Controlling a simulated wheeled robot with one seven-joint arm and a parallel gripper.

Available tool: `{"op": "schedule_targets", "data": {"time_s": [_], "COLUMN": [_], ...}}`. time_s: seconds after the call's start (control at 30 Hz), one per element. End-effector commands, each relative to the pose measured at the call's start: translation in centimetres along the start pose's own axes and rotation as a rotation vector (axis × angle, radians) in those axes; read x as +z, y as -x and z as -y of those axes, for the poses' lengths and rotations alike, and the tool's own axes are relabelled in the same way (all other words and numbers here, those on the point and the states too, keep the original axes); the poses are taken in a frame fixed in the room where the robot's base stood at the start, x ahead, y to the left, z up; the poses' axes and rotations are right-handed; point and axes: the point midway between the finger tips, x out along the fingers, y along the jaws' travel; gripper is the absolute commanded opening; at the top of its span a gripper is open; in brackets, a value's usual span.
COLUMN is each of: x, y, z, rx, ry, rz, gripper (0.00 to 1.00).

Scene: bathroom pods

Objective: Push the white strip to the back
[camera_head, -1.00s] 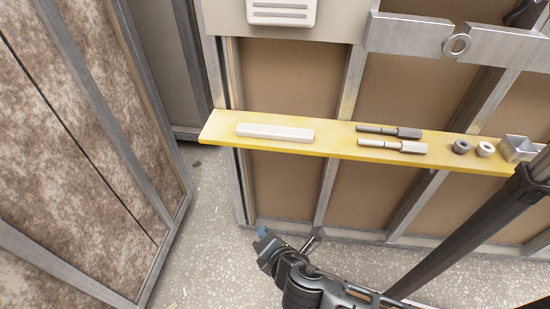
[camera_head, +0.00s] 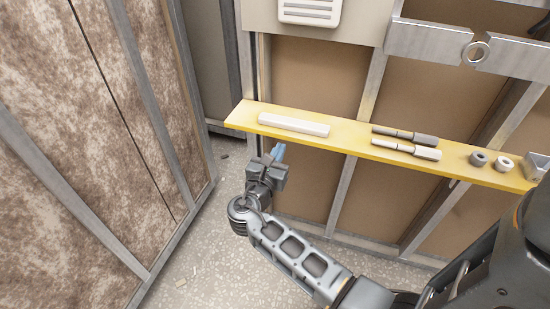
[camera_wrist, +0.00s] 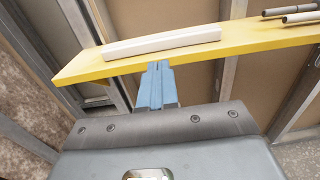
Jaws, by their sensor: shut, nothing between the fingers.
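The white strip (camera_head: 293,125) lies lengthwise on the left part of the yellow shelf (camera_head: 350,137). In the wrist view the white strip (camera_wrist: 162,43) lies on the yellow shelf (camera_wrist: 90,68), with a band of bare yellow in front of it. My gripper (camera_head: 277,153) is in front of the shelf's left part, apart from the strip. In the wrist view its blue fingers (camera_wrist: 158,68) are together and empty, pointing at the shelf's front edge below the strip's middle. Whether the fingertips touch the shelf cannot be told.
Two grey-handled tools (camera_head: 406,141) lie on the shelf right of the strip. Two small rings (camera_head: 491,160) and a metal box (camera_head: 536,166) are farther right. A brown panelled wall (camera_head: 90,130) stands on the left. Framed brown panels stand behind the shelf.

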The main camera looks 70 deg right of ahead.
Motion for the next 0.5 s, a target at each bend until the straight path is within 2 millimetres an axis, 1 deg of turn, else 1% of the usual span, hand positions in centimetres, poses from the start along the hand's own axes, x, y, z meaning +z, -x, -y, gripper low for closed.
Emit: {"op": "schedule_targets", "data": {"time_s": [0.03, 0.2, 0.33, 0.5], "x": [0.1, 0.1, 0.1, 0.0], "y": [-1.1, -4.4, -6.5, -8.2], "z": [0.1, 0.0, 0.0, 0.0], "rx": [-0.005, -0.003, -0.003, -0.001], "ry": [0.0, -0.001, -0.001, -0.001], "rz": [0.001, 0.0, -0.001, -0.001], "gripper": [0.0, 0.0, 0.0, 0.0]}}
